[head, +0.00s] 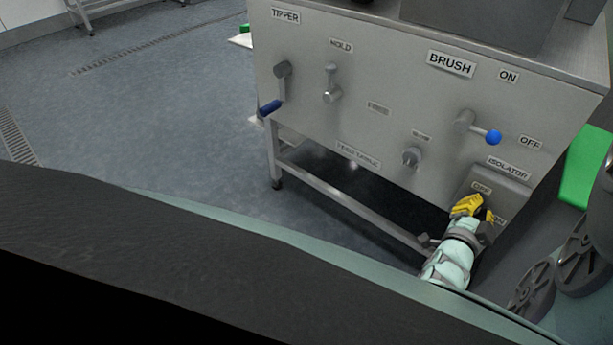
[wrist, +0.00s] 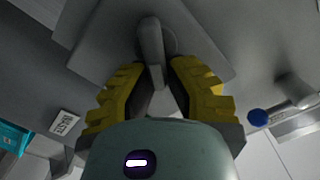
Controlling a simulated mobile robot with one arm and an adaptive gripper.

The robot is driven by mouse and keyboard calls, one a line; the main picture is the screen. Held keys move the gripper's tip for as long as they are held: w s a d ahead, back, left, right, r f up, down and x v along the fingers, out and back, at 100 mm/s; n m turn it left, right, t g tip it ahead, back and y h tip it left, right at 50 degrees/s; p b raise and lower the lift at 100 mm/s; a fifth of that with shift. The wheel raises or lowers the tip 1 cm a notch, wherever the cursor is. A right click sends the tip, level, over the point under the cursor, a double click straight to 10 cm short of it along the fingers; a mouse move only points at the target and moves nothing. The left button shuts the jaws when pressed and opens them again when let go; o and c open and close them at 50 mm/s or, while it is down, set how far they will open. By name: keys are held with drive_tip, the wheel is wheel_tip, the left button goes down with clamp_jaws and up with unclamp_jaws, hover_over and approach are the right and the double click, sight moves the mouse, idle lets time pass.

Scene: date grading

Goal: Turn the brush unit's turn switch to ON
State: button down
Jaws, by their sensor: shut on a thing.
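The steel panel carries a BRUSH label (head: 451,62). Below it, a lever with a blue ball (head: 493,138) points toward the OFF label (head: 530,143); the ON label (head: 508,76) is higher. Lower down, under the ISOLATOR label (head: 508,168), is a grey box (head: 511,188) with small labels, partly covered by my gripper (head: 469,207). In the wrist view, my yellow-fingered gripper (wrist: 162,78) is closed around a grey turn handle (wrist: 151,42) on a square grey plate (wrist: 108,47). The handle's lower end is between the fingers. The blue ball (wrist: 258,117) is to the right, apart from them.
The panel also has a TIPPER lever with a blue grip (head: 270,107), a HOLD lever (head: 331,88) and a small knob (head: 411,157). A frame rail (head: 345,199) runs below the panel. Open floor (head: 165,120) lies to the left. A green object (head: 583,170) stands at right.

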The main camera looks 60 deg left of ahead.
drive_tip(key=m, duration=0.1)
drive_tip(key=f+m, duration=0.1)
drive_tip(key=shift+d+m+b, duration=0.15)
drive_tip(key=shift+m+b, duration=0.2)
drive_tip(key=shift+m, duration=0.05)
drive_tip(key=m+b, duration=0.2)
drive_tip(key=f+m+b, duration=0.1)
drive_tip(key=m+b, duration=0.1)
drive_tip(key=m, duration=0.1)
drive_tip(key=m+b, duration=0.2)
drive_tip(key=shift+w+d+f, duration=0.1)
drive_tip(key=shift+d+f, duration=0.05)
drive_tip(key=shift+d, duration=0.1)
drive_tip(key=shift+m+b, duration=0.35)
drive_tip(key=shift+m, duration=0.15)
drive_tip(key=c, duration=1)
unclamp_jaws()
drive_tip(key=shift+w, duration=0.1)
drive_tip(key=shift+o, duration=0.2)
